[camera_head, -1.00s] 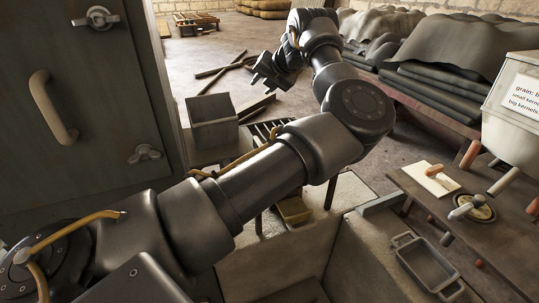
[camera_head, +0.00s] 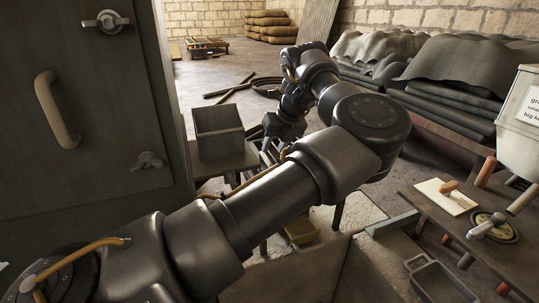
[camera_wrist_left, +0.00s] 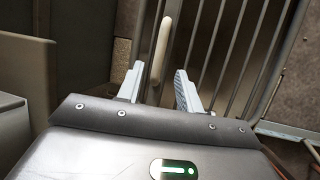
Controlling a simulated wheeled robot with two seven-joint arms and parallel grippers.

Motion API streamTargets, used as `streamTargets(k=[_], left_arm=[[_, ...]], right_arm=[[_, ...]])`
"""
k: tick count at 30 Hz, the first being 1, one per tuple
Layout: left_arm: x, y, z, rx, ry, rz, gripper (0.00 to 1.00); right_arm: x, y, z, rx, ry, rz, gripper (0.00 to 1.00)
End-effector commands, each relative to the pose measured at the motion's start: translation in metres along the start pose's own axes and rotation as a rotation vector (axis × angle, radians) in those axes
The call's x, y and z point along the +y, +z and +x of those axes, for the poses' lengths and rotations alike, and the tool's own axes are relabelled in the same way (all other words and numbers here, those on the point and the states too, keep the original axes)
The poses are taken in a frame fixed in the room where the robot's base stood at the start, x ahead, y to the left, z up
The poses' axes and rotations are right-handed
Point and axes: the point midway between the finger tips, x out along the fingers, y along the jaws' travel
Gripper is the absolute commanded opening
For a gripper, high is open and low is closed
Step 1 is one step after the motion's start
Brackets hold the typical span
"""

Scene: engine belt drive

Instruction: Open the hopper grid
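The hopper grid (camera_wrist_left: 225,55) is a frame of metal bars and fills much of the left wrist view. A pale bar-shaped handle (camera_wrist_left: 161,50) stands on its left part. My left gripper (camera_wrist_left: 158,84) is open, with its two fingers apart and the handle showing between and just beyond them. I cannot tell whether a finger touches it. In the head view my left gripper (camera_head: 278,140) points down over the grid area, beside a grey open box. My own arm hides most of the grid there. My right gripper is not in view.
A grey cabinet (camera_head: 110,100) with a beige handle stands at left. The open grey box (camera_head: 218,130) sits close to the gripper. Covered stacks (camera_head: 440,70) stand behind.

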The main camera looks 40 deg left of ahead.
Motion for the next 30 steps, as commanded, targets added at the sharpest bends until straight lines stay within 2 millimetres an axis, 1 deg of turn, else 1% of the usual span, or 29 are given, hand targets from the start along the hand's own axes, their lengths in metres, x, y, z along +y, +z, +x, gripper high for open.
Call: streamTargets(k=[1, 3, 9, 13, 20, 23, 28, 29, 30], left_arm=[[0.001, 0.0, 0.009, 0.004, 0.003, 0.0, 0.36], [0.001, 0.0, 0.021, 0.002, 0.003, 0.0, 0.36], [0.001, 0.0, 0.042, 0.001, 0.002, 0.001, 0.36], [0.0, 0.0, 0.047, 0.0, 0.0, 0.001, 0.36], [0.0, 0.0, 0.048, 0.0, 0.0, 0.001, 0.36], [0.0, 0.0, 0.048, 0.0, 0.0, 0.001, 0.26], [0.0, 0.0, 0.048, 0.0, 0.0, 0.001, 0.03], [0.0, 0.0, 0.048, 0.0, 0.0, 0.001, 0.0], [0.0, 0.0, 0.048, 0.0, 0.0, 0.001, 0.0]], right_arm=[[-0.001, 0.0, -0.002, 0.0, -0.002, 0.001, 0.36], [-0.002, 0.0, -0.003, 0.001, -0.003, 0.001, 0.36], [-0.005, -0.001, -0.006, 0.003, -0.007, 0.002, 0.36], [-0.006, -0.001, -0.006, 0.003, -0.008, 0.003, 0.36], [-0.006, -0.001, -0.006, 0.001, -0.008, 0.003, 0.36], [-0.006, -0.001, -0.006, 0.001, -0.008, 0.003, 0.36], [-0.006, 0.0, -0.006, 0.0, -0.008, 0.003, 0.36], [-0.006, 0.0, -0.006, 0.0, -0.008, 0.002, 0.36], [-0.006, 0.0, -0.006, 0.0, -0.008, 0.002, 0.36]])
